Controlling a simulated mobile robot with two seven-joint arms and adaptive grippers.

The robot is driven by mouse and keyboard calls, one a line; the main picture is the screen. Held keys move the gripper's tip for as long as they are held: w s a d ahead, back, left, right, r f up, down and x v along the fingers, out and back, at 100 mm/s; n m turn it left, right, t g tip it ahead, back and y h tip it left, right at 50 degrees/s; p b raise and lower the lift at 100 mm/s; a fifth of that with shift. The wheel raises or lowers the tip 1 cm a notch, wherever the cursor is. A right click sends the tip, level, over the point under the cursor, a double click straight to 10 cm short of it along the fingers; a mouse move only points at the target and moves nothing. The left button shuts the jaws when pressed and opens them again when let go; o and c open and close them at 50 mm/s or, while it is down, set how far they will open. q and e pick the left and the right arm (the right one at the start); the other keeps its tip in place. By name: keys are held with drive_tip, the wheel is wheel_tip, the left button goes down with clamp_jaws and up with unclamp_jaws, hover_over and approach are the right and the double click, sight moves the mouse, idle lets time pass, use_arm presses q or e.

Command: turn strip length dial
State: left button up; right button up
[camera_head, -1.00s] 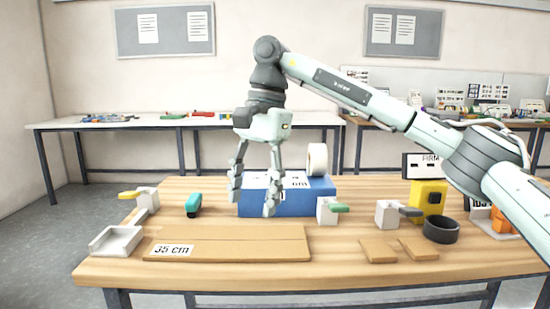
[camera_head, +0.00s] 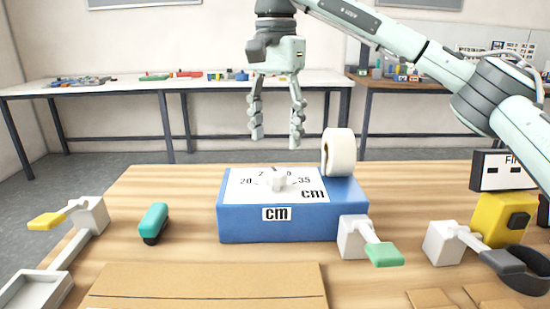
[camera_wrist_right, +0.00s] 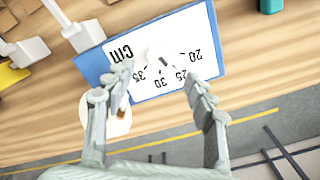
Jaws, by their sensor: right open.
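The strip length dial is a white knob (camera_head: 279,180) on the white scale plate of a blue box (camera_head: 277,224), with the numbers 20 to 35 and "cm". In the right wrist view the knob (camera_wrist_right: 157,57) shows with a dark pointer mark, roughly toward the 25 and 30 side; the exact setting is unclear. My right gripper (camera_head: 276,138) points down, open and empty, above the dial and apart from it. In the right wrist view its fingertips (camera_wrist_right: 160,78) lie either side of the knob's line. My left gripper is not in view.
A white tape roll (camera_head: 339,152) stands at the box's back right. A green-tipped lever (camera_head: 384,254) is at its front right corner. A teal tool (camera_head: 153,222) lies to the left. A brown board (camera_head: 207,285) lies in front. A yellow device (camera_head: 499,216) stands at right.

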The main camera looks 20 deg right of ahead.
sight(275, 171)
wheel_tip(275, 171, down, 7)
drive_tip(key=shift+s+f, duration=0.1)
drive_tip(key=shift+s, duration=0.05)
drive_tip(key=c, duration=1.2)
drive_tip(key=shift+o, duration=0.2)
drive_tip(key=shift+m, duration=2.3)
drive_tip(key=m, duration=0.3)
drive_tip(key=shift+m, duration=0.3)
drive_tip(key=m, duration=0.4)
drive_tip(key=shift+m, duration=1.8)
